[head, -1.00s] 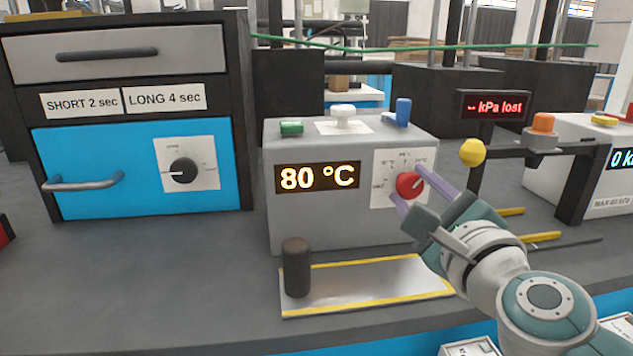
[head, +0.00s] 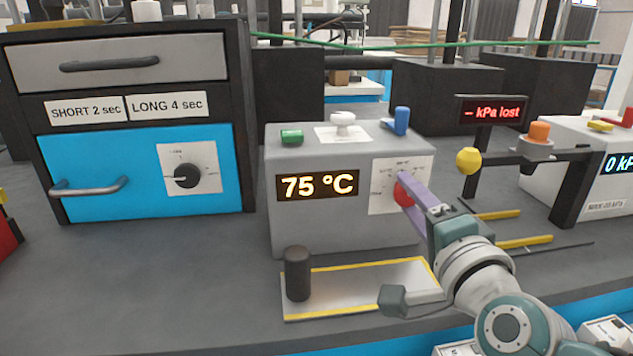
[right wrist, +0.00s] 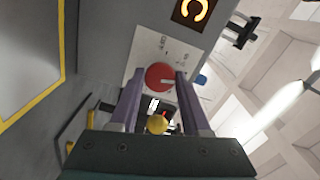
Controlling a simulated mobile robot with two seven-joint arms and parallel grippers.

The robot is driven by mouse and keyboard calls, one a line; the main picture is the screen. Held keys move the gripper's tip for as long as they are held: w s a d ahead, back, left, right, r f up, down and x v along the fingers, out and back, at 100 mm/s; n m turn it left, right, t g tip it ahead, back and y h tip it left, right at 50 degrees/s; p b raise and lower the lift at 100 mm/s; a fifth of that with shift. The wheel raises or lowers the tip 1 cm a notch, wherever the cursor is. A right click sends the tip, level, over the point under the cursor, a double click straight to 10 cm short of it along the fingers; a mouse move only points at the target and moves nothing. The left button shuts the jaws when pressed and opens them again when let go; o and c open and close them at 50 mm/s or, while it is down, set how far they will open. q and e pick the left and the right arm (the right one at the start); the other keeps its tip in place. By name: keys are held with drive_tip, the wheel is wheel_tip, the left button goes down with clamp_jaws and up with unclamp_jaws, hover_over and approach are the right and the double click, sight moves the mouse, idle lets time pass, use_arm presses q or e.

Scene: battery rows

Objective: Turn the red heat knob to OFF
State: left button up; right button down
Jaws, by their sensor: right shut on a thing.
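The red heat knob (head: 402,195) is on a white dial plate (head: 384,190) on the front of the grey heater box (head: 340,237). My right gripper (head: 407,184) is shut on the knob, with its purple fingers hiding part of it in the head view. In the right wrist view the knob (right wrist: 159,76) sits between the two fingertips, its white pointer line toward the right finger. The dial's small labels are too blurred to read. The display (head: 317,185) reads 75 °C. My left gripper is not in view.
A yellow ball (head: 468,160) on a black arm stands right of the heater box. A dark cylinder (head: 297,273) stands on a yellow-edged plate (head: 365,285) in front. A blue-doored cabinet (head: 100,160) with a black knob (head: 187,175) is at left.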

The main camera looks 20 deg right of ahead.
drive_tip(key=n+p, duration=0.2)
drive_tip(key=n, duration=0.6)
drive_tip(key=n+p, duration=0.1)
drive_tip(key=n, duration=0.2)
drive_tip(key=shift+n, duration=0.4)
drive_tip(key=shift+n+p, duration=0.3)
drive_tip(key=shift+n, duration=1.3)
drive_tip(key=shift+f, duration=0.1)
drive_tip(key=shift+c, duration=1.9)
unclamp_jaws()
